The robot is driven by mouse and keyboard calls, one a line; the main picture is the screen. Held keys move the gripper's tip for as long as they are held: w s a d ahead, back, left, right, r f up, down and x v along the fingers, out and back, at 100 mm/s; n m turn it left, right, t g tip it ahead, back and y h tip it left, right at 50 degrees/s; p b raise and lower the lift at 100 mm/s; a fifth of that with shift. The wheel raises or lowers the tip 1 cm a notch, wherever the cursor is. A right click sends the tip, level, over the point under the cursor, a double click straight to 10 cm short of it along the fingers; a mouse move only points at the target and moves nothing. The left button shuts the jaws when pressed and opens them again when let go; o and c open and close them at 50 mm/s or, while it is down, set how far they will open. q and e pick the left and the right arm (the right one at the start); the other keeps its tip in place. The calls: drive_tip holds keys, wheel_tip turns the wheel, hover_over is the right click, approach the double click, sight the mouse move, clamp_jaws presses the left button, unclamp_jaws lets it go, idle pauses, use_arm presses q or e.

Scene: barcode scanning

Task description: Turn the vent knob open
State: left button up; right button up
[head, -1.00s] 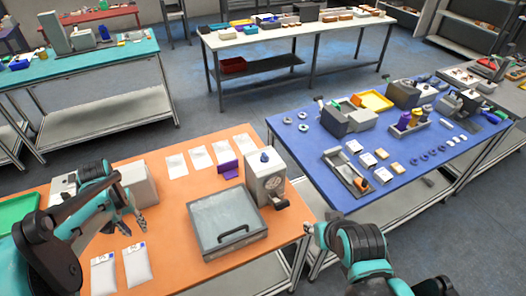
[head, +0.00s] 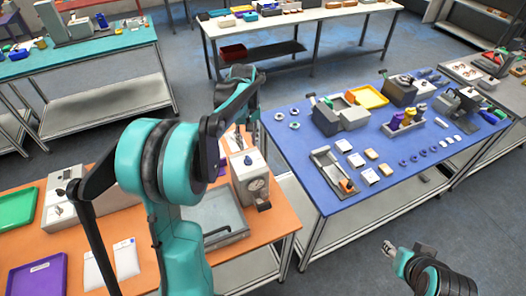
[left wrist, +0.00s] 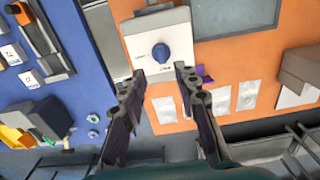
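The vent knob is a dark blue round knob (left wrist: 161,53) on the top face of a light grey box (left wrist: 175,28), with printed marks beside it too small to read. In the head view the knob (head: 248,159) shows on the box with a round gauge (head: 257,185) on its front. My left gripper (left wrist: 159,72) is open and empty above the box. Its two fingers are spread, with the knob showing beyond and between the tips, apart from them. My right gripper (head: 389,249) is at the lower right, away from the box; its finger opening is unclear.
A grey lidded tray (head: 225,228) with a handle sits beside the box on the orange table (head: 170,240). White packets (head: 126,258), a purple tray (head: 38,278) and a green tray (head: 17,210) lie left. A blue table (head: 310,190) with parts stands right.

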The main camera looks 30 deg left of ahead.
sight(248, 157)
use_arm(q)
wheel_tip(248, 157, down, 7)
drive_tip(key=shift+a+f, duration=0.1)
drive_tip(key=shift+f, duration=0.05)
clamp_jaws()
